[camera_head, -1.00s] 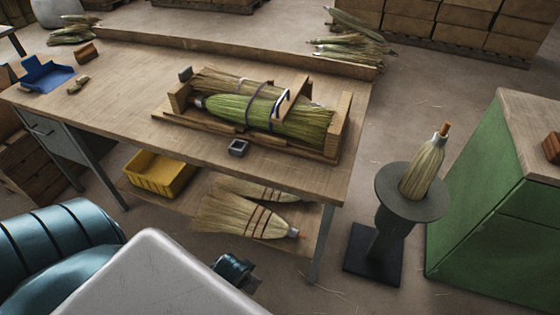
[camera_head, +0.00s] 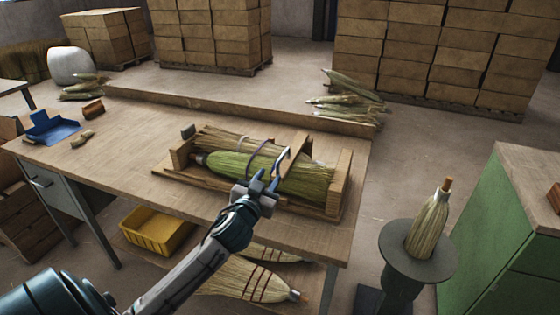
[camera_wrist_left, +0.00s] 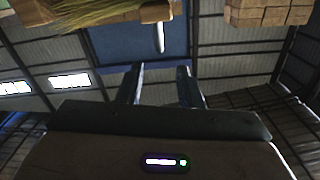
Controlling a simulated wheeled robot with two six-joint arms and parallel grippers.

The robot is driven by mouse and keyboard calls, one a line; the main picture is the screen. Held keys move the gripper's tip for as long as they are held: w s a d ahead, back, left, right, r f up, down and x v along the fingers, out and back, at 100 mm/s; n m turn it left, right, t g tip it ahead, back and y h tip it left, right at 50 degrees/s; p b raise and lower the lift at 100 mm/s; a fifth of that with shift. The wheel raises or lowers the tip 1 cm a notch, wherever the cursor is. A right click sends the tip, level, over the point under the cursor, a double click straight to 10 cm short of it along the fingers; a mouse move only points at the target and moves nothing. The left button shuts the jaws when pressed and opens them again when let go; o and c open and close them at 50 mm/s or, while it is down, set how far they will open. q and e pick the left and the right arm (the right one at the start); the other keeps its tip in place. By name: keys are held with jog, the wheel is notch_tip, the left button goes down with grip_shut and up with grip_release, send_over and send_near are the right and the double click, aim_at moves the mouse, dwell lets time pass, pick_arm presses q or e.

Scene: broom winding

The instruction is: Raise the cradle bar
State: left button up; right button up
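The wooden cradle (camera_head: 340,190) stands on the workbench with a bundle of green and tan broom fibre (camera_head: 232,165) lying in it. The cradle bar (camera_head: 297,145) crosses over the bundle toward its right end, with a pale handle (camera_head: 282,160) on its near side. My left gripper (camera_head: 266,177) is at the near side of the cradle, close to the handle. In the left wrist view my left gripper (camera_wrist_left: 160,68) has its fingers apart with nothing between them. The handle (camera_wrist_left: 160,38) shows just beyond the fingertips, roughly centred. My right gripper is not in view.
A blue dustpan (camera_head: 52,127) and a brush (camera_head: 93,108) lie at the bench's left. A yellow bin (camera_head: 155,232) and brooms (camera_head: 250,278) are below the bench. A dark round stand (camera_head: 410,265) holding a bundle and a green cabinet (camera_head: 520,225) are to the right.

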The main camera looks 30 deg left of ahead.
aim_at(277, 165)
pick_arm(q)
jog(key=p+x, duration=0.2)
jog(key=x, duration=0.6)
jog(key=shift+w+a, duration=0.15)
jog(key=shift+w, duration=0.2)
jog(key=shift+w+a+f+p, duration=0.1)
jog(key=shift+w+p, duration=0.2)
jog(key=shift+w, duration=0.3)
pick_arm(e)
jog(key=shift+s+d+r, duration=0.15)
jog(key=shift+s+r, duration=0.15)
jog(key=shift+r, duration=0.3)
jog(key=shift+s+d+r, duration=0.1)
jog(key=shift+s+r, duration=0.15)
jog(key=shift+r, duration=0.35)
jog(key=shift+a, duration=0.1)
pick_arm(q)
jog(key=shift+c, duration=1.1)
grip_shut()
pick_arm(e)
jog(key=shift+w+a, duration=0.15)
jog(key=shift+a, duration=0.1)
